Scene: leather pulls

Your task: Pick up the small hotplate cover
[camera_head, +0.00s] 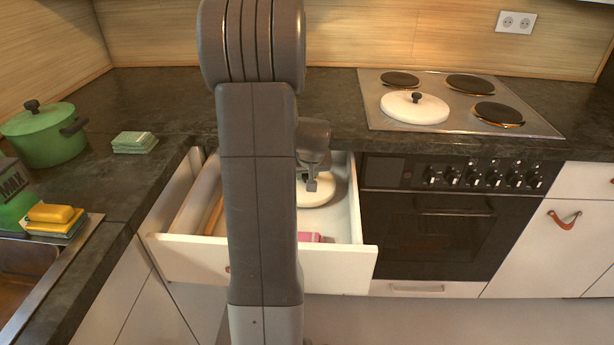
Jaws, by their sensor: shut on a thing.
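A round white hotplate cover (322,196) is in the open drawer (330,262), partly hidden behind my arm. My gripper (311,183) points down over this cover and is shut on it, seemingly at its knob, which the fingers hide. I cannot tell whether the cover touches the drawer floor. Another white cover with a black knob (415,107) lies on the front left plate of the hob (450,118).
A pink item (312,237) lies at the drawer's front. The oven (430,225) adjoins on the right. A green pot (45,135), green sponges (135,142) and a sink with a yellow sponge (52,213) are on the left counter.

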